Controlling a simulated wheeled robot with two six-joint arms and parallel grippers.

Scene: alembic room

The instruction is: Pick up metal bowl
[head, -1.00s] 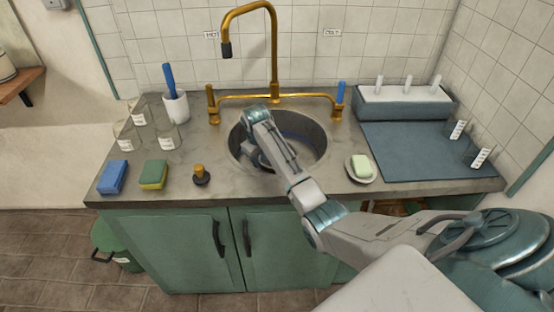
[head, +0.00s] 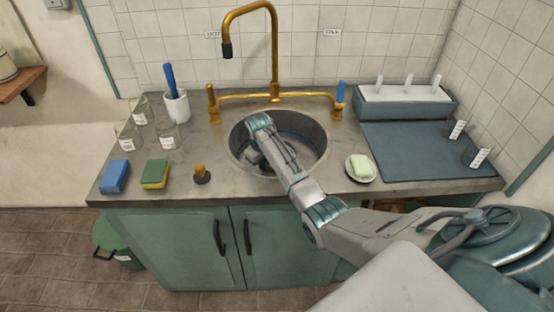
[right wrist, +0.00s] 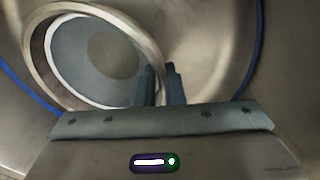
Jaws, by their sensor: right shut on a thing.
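The metal bowl (right wrist: 40,62) shows in the right wrist view as a shiny round vessel with a pale, thick rim, tilted towards the left. My right gripper (right wrist: 160,74) is shut on the bowl's rim, with one finger on each side of it. In the head view my right gripper (head: 252,158) is down inside the round sink (head: 318,150). My own wrist and forearm hide most of the bowl there. My left gripper is not in view.
A brass faucet (head: 274,50) arches over the sink. A soap dish (head: 360,176) stands right of it, a stopper (head: 201,175) left. A green sponge (head: 155,173), blue sponge (head: 115,176), glass jars (head: 128,137) and brush cup (head: 176,106) stand further left. A blue-grey mat (head: 420,150) lies right.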

